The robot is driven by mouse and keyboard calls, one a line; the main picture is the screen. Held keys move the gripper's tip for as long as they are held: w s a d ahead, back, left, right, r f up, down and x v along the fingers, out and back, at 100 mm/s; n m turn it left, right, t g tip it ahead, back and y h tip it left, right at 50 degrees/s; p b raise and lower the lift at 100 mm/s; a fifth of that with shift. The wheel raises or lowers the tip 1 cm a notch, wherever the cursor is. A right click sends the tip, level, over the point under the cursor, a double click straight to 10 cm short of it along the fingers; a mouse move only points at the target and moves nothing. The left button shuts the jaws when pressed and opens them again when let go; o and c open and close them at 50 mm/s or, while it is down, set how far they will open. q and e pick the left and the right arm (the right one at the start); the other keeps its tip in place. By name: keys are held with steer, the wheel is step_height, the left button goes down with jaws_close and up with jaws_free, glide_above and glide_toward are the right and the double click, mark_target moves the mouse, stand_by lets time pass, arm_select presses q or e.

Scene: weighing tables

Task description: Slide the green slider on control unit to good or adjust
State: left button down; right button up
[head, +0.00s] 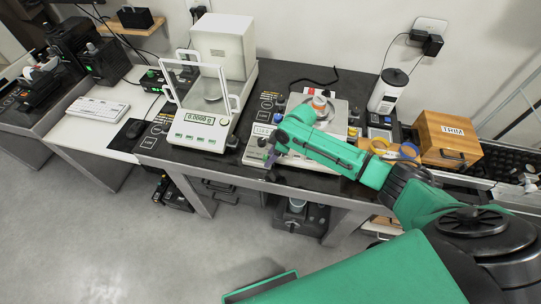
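A light grey unit with a small display (262,130) and a metal top plate sits on the dark bench in the middle; it looks like the control unit. My green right arm reaches across it from the right and covers much of its front. My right gripper (270,156) points down at the unit's front left corner, close to or touching it. Its fingers are too small to tell open from shut. I cannot make out the green slider or its labels; the arm may hide it. My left gripper is not in view.
A balance with a glass shield (205,135) stands left of the unit. A white bottle-like device (388,91), tape rolls (408,151) and a wooden TARA-like labelled box (447,139) stand right. A keyboard (97,108) lies far left. An orange-topped container (319,103) stands on the plate.

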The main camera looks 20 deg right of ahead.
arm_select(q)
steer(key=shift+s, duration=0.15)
arm_select(e)
steer(key=shift+r, duration=0.4)
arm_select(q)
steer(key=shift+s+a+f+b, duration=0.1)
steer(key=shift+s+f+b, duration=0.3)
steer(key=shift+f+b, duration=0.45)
arm_select(e)
steer(key=v, duration=1.4)
steer(key=shift+d+f, duration=0.1)
